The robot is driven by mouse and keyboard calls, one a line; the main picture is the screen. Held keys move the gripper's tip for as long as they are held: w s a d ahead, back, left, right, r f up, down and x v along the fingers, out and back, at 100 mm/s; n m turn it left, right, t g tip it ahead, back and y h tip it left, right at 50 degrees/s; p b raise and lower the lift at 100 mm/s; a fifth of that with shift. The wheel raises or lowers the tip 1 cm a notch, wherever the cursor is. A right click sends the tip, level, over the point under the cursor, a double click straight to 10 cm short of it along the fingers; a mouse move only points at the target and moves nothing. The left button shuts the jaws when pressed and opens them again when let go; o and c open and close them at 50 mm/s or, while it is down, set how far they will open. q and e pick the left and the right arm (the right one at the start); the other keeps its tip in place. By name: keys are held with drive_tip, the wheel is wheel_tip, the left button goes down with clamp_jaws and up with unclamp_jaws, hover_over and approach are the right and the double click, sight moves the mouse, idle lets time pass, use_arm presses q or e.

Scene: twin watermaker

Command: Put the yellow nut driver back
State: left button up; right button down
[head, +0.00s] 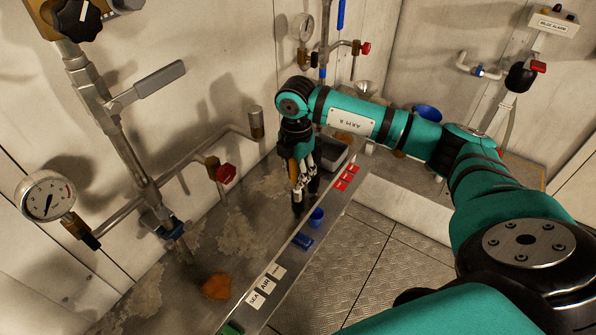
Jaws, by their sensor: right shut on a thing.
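My right gripper (305,184) points down over the metal bench, near its front edge. It is shut on a slim thing with a yellow-orange part, which I take for the yellow nut driver (293,170). The fingers hide much of it, and a dark part reaches down below them towards the bench top. I cannot tell whether its lower end touches the bench. My left gripper is not in view.
Pipes with a red-knobbed valve (226,173) stick out at left.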

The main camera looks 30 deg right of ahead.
drive_tip(key=f, duration=0.1)
drive_tip(key=w+d+f+p, duration=0.1)
drive_tip(key=f, duration=0.1)
drive_tip(key=shift+w+d+f+p, duration=0.3)
drive_tip(key=shift+w+f, duration=0.1)
drive_tip(key=c, duration=1)
unclamp_jaws()
wheel_tip(320, 180, up, 12)
drive_tip(key=b, duration=0.3)
